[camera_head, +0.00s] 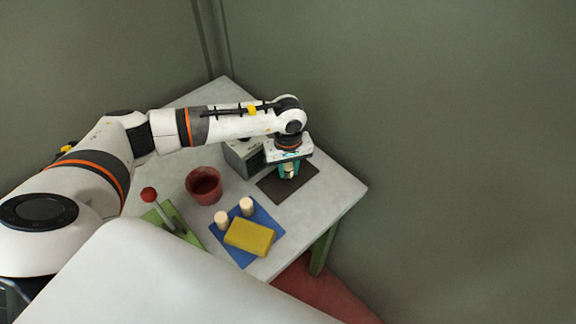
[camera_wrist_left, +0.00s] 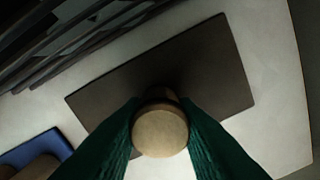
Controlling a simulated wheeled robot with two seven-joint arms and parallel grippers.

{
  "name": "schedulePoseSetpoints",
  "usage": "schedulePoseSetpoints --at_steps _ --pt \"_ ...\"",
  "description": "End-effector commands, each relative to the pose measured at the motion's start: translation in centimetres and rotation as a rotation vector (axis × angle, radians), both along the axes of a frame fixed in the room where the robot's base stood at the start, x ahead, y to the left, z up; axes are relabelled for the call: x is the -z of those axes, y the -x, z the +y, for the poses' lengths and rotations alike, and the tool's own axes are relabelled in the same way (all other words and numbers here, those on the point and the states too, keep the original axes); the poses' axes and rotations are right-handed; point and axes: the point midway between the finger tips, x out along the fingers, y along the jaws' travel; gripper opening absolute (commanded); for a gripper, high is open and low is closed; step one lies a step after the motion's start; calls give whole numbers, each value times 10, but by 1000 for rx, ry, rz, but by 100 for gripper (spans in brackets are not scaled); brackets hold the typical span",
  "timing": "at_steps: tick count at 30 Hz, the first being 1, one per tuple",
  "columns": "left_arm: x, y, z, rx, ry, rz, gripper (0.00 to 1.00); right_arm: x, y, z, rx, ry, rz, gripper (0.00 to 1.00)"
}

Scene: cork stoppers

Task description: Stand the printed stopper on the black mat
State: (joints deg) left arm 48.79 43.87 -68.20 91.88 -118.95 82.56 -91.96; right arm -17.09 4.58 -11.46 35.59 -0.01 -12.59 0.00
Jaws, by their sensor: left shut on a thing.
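My left gripper (camera_head: 288,172) points down over the black mat (camera_head: 306,190), its green fingers shut on a cork stopper. In the left wrist view the stopper (camera_wrist_left: 160,132) is held between the green fingers (camera_wrist_left: 158,140), its round, plain tan end facing the camera. The black mat (camera_wrist_left: 200,60) lies beneath it. Any print on the stopper is hidden, and I cannot tell whether its lower end touches the mat. Two other pale stoppers, one on the left (camera_head: 222,219) and one on the right (camera_head: 246,206), stand on the blue mat (camera_head: 243,260). My right gripper is not in view.
A yellow block (camera_head: 250,236) lies on the blue mat. A dark red cup (camera_head: 203,186) stands left of the black mat, and a grey box (camera_head: 243,160) stands close beside it. A green board (camera_head: 190,236) carries a red-knobbed lever (camera_head: 150,195). The table's right corner is clear.

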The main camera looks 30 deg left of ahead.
Motion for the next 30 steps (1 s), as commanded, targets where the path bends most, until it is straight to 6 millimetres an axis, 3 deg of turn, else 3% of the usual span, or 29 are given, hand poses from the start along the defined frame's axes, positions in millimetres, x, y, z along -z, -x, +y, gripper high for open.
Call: schedulePoseSetpoints --at_steps 5,6,9,22,30 --pt "4 0 0 0 0 0 2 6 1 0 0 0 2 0" --pt "3 0 0 0 0 0 31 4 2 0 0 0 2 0" --pt "2 0 0 0 0 0 48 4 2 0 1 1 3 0" --pt "-6 -1 0 0 0 -3 48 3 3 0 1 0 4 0" --pt "-59 -1 1 0 -1 -6 48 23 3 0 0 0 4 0"
